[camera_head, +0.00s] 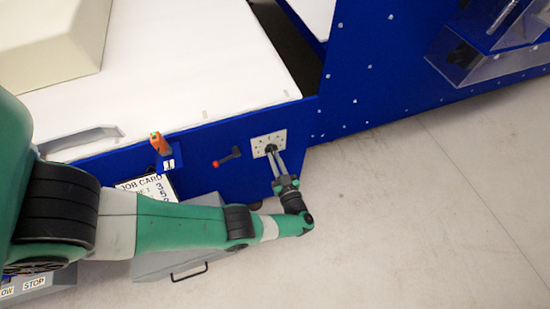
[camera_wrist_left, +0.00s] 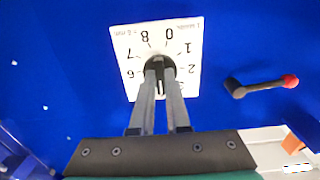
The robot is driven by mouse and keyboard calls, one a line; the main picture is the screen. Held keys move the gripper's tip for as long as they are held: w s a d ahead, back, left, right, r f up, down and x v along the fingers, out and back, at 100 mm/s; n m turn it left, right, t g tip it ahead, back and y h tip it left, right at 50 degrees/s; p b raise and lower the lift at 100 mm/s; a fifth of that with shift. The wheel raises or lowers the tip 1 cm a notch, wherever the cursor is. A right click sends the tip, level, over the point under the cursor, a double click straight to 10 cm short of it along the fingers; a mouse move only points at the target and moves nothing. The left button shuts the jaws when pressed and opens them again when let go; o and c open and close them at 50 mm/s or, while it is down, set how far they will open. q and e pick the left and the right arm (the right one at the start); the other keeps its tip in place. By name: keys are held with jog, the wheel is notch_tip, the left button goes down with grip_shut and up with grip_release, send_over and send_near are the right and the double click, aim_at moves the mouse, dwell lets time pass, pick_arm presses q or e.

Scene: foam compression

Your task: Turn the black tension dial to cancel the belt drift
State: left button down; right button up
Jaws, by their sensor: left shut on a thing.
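The black tension dial (camera_wrist_left: 158,68) sits at the middle of a white square plate (camera_wrist_left: 186,50) with printed numbers, on the blue side panel of the machine. In the head view the plate (camera_head: 262,140) is near the panel's right end. My left gripper (camera_head: 272,150) reaches up to the dial, and its two fingers are shut on it. In the left wrist view the fingers (camera_wrist_left: 160,84) cover the lower part of the dial and some of the numbers. The white belt (camera_head: 200,55) runs along the top of the machine. My right gripper is not in view.
A black lever with a red knob (camera_head: 216,163) sticks out left of the dial plate in the head view. An orange-handled item (camera_head: 159,143) and a job card (camera_head: 146,187) are farther left. A cream foam block (camera_head: 50,40) lies on the belt. The floor at right is clear.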

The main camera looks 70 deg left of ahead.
pick_arm(q)
jog(key=c, duration=0.9)
grip_release()
jog(key=d+b, duration=0.2)
jog(key=d, duration=0.9)
jog(key=shift+d, duration=0.35)
jog(key=shift+s, duration=0.1)
